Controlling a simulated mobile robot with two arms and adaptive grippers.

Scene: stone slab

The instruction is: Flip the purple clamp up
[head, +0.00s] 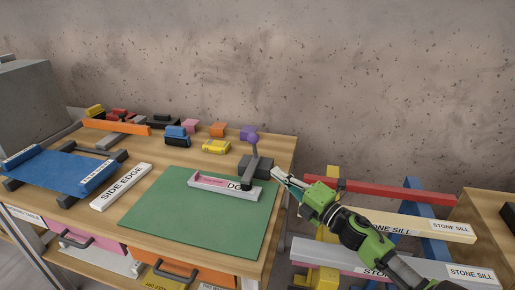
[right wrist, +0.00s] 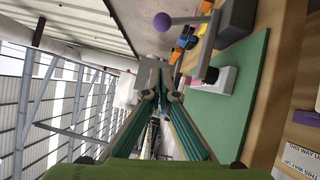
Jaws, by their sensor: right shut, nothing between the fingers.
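The purple clamp is a grey toggle clamp (head: 261,168) at the right edge of the table. Its lever stands upright, topped by a purple ball knob (head: 252,137); the knob also shows at the top of the right wrist view (right wrist: 162,22). Its grey foot comes down at the end of a pale labelled bar (head: 222,188) lying on a green mat (head: 170,215). My right gripper (head: 279,174) is shut and empty, just right of the clamp and below the knob's level. In the right wrist view its fingers (right wrist: 161,82) meet. I cannot see my left gripper.
A white "SIDE EDGE" bar (head: 121,188) and a blue sheet (head: 60,170) lie at left. Several coloured blocks, including an orange one (head: 217,130), stand at the back. Right of the table, a red beam (head: 395,190) and stone sills (head: 440,228) lie on a rack.

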